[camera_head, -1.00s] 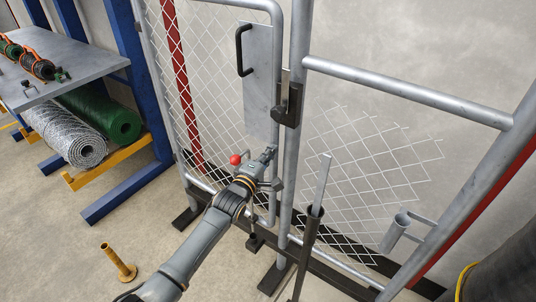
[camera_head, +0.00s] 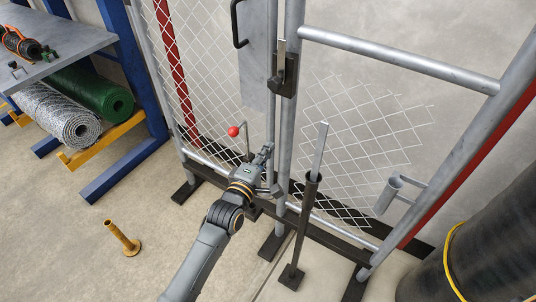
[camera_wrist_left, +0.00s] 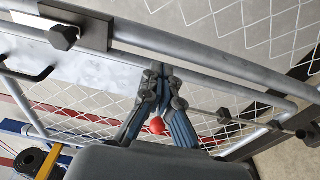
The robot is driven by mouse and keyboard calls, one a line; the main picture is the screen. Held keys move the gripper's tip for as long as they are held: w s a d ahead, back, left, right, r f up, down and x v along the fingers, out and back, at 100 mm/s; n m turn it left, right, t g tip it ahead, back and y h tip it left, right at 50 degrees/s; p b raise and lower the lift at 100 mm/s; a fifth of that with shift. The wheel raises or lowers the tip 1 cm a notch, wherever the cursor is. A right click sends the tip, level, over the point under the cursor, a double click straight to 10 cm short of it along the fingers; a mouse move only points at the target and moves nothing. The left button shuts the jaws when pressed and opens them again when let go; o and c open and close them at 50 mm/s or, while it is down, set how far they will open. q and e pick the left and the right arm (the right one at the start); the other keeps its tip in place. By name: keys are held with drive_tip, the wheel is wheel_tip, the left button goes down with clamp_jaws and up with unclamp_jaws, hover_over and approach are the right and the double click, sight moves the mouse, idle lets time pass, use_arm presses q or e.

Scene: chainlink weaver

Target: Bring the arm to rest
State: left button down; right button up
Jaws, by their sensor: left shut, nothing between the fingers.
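My left gripper (camera_head: 265,153) is shut and empty in front of the lower part of the mesh gate, near the gate's upright posts. In the left wrist view its fingertips (camera_wrist_left: 158,72) meet, with nothing between them. A red ball knob (camera_head: 233,131) on a thin bent rod stands to the left of the gripper in the head view. The knob (camera_wrist_left: 157,125) also shows between the finger links in the wrist view, apart from the tips. The gate latch (camera_head: 286,75) is above the gripper. My right gripper is out of view.
A dark stand with a flat bar (camera_head: 313,190) is close to the right of my left arm. A blue rack (camera_head: 130,85) with green (camera_head: 95,90) and grey mesh rolls is at left. A dark cylinder (camera_head: 480,245) is at lower right.

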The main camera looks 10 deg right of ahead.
use_arm(q)
drive_tip(key=s+a+f+m+g+y, duration=0.2)
drive_tip(key=s+a+f, duration=0.3)
drive_tip(key=f, duration=0.7)
drive_tip(key=s+a+f+m+g+y, duration=0.2)
drive_tip(key=s+a+f, duration=0.4)
drive_tip(key=f, duration=0.5)
drive_tip(key=s+a+f+m+g+y, duration=0.25)
drive_tip(key=s+a+f, duration=0.25)
drive_tip(key=f, duration=0.7)
drive_tip(key=s+a+f+m+g+y, duration=0.1)
drive_tip(key=s+a+f, duration=0.4)
drive_tip(key=s, duration=0.7)
drive_tip(key=s+a+f+m+g+y, duration=0.1)
drive_tip(key=s+a+f+m+g, duration=0.2)
drive_tip(key=s+a+f, duration=0.3)
drive_tip(key=s+a+f+m+g+y+p, duration=0.1)
drive_tip(key=s+a+f, duration=0.4)
drive_tip(key=s, duration=1.2)
drive_tip(key=shift+s+a+f+m+g+y, duration=0.35)
drive_tip(key=shift+a+m+g+y, duration=0.1)
drive_tip(key=shift+m+g, duration=0.65)
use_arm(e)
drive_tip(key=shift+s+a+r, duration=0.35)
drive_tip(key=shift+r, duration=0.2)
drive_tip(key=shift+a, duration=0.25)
